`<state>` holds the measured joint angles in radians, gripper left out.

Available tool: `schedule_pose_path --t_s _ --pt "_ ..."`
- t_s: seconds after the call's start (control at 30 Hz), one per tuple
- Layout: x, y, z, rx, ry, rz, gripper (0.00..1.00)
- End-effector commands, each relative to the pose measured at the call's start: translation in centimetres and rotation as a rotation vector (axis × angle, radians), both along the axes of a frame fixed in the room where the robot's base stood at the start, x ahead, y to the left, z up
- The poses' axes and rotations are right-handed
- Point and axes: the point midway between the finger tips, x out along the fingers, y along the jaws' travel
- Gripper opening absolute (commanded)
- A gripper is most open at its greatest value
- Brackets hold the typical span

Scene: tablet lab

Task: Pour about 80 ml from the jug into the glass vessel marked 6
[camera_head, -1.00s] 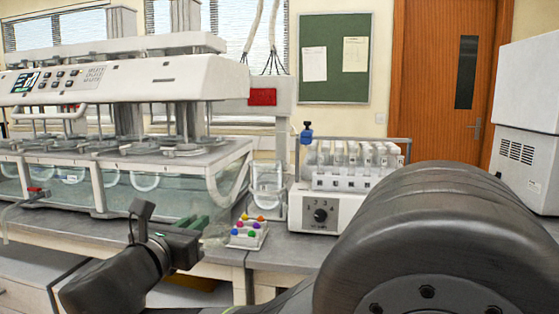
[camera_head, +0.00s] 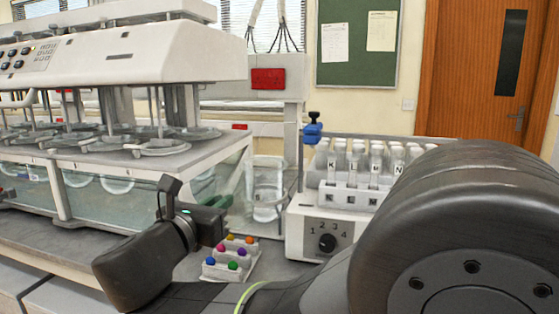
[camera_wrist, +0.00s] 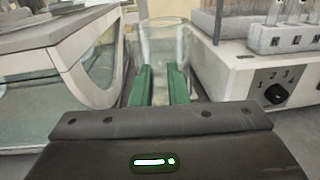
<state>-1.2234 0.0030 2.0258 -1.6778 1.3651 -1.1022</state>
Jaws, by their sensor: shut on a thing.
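My gripper (camera_head: 222,218) reaches out over the bench, left of centre in the head view. Its green fingers also show in the wrist view (camera_wrist: 162,85). They are shut on the clear jug (camera_head: 236,210), whose outline is faint. Beyond the fingers in the wrist view is a clear glass shape (camera_wrist: 160,42); I cannot tell whether it is the jug, a vessel behind it, or both overlapping. A tall clear vessel (camera_head: 267,185) stands between the water bath and the tube-rack unit. Clear vessels hang in the bath. No mark 6 is readable, and the liquid level is unclear.
The large water-bath apparatus (camera_head: 120,50) fills the left. A white unit with a dial (camera_head: 327,243) and a rack of lettered tubes (camera_head: 350,197) stands right. A small white block with coloured balls (camera_head: 222,268) is just below my gripper. My arm hides the lower right.

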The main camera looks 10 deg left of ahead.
Motion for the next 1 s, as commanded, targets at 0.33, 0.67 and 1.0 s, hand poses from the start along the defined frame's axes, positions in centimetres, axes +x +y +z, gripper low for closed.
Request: schedule_pose_path --t_s 0.33,0.67,1.0 --pt "0.0 0.0 0.1 0.001 0.000 0.000 0.00" --pt "0.7 -0.1 1.9 0.013 0.083 0.000 0.00" --pt "2.7 -0.4 6.3 0.038 0.289 -0.002 0.00"
